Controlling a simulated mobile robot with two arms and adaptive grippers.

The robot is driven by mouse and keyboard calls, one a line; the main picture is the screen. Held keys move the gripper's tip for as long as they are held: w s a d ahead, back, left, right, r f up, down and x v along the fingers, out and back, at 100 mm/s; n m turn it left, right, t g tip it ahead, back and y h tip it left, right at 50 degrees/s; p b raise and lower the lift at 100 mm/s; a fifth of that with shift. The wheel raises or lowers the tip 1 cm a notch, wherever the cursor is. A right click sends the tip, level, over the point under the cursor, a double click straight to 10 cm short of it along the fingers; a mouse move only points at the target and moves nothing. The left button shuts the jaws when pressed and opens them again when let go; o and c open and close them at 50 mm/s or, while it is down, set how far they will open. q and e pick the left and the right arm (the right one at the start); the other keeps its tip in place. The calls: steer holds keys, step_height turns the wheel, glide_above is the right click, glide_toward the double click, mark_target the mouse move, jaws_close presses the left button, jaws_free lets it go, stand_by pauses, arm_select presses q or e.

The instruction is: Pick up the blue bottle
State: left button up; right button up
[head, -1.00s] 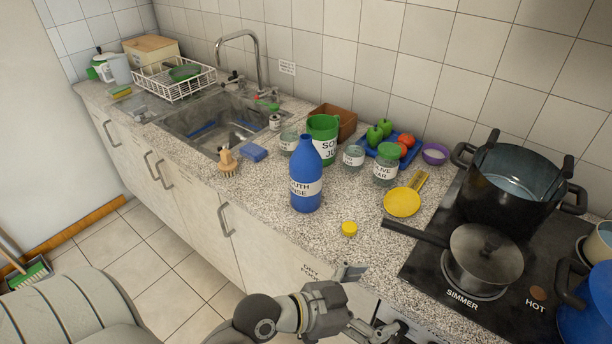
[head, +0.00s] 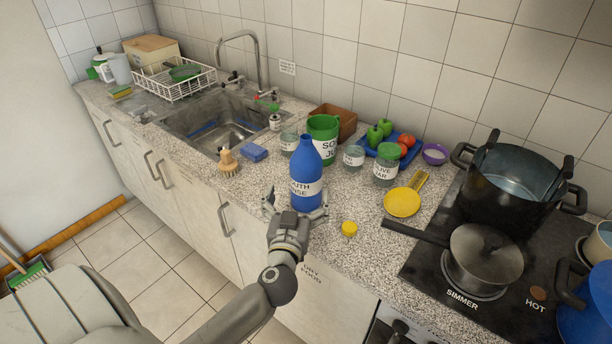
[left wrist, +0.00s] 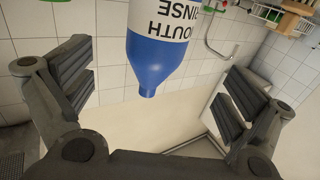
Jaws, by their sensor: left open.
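The blue bottle (head: 307,170) stands upright on the granite counter, with a white label reading "MOUTH RINSE" partly cut off. My left gripper (head: 297,205) is open at the front of the bottle's lower part, with a finger showing on each side of it. In the left wrist view the bottle (left wrist: 160,55) appears upside down between the spread fingers of the left gripper (left wrist: 155,90), with clear gaps on both sides. Whether the palm touches the bottle I cannot tell. My right gripper is not in view.
A green jug (head: 324,136) stands close behind the bottle. A yellow cap (head: 349,229) lies to its right, near the gripper. A glass jar (head: 387,168), a yellow scoop (head: 402,203) and a lidded pan (head: 482,258) are further right. A brush (head: 228,163) and blue sponge (head: 253,152) lie left.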

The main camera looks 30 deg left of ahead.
mark_target(302, 179)
arm_select(q)
steer(key=x, duration=0.5)
steer(key=shift+w, duration=0.15)
steer(key=shift+x, duration=2.6)
steer(key=shift+d+r, duration=0.1)
steer(key=shift+c, duration=0.3)
steer(key=c, duration=1)
steer(key=shift+c, duration=0.4)
steer(key=shift+r, duration=0.15)
